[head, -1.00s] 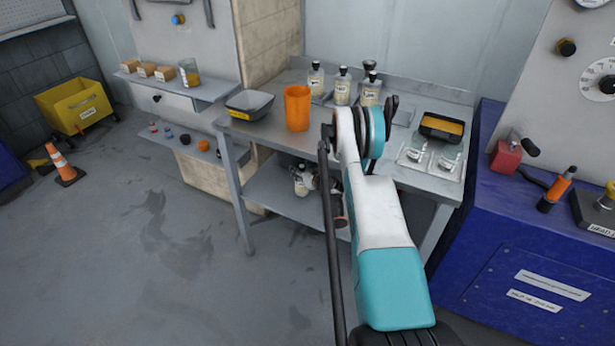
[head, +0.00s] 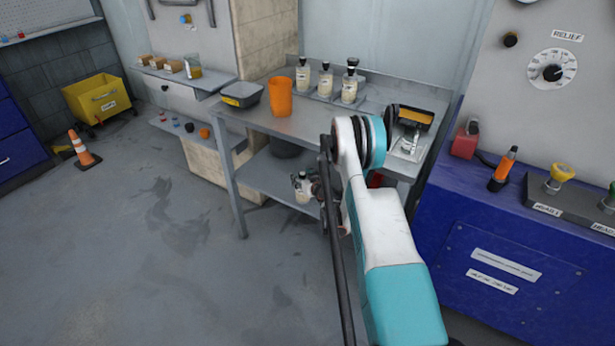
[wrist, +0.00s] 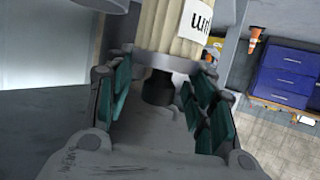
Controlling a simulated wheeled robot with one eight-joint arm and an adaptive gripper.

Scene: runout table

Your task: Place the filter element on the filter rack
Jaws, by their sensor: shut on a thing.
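The filter element (wrist: 174,32) is a cream, ribbed cylinder with a white label and a grey collar, seen close up in the wrist view. My gripper (wrist: 160,88) is shut on it, with teal-padded fingers at both sides. In the head view the held filter element (head: 301,188) shows small, in front of the table's lower shelf, and my arm partly hides my gripper (head: 318,190). Three similar cream, labelled pieces with dark tops stand on a grey holder (head: 322,97) at the table's back. This holder looks like the filter rack; I cannot tell for certain.
An orange cup (head: 279,97) and a grey bin (head: 241,94) stand on the metal table (head: 262,122). A blue cabinet (head: 475,235) borders the right side. Floor at left is open, with a cone (head: 83,150) and yellow cart (head: 97,99).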

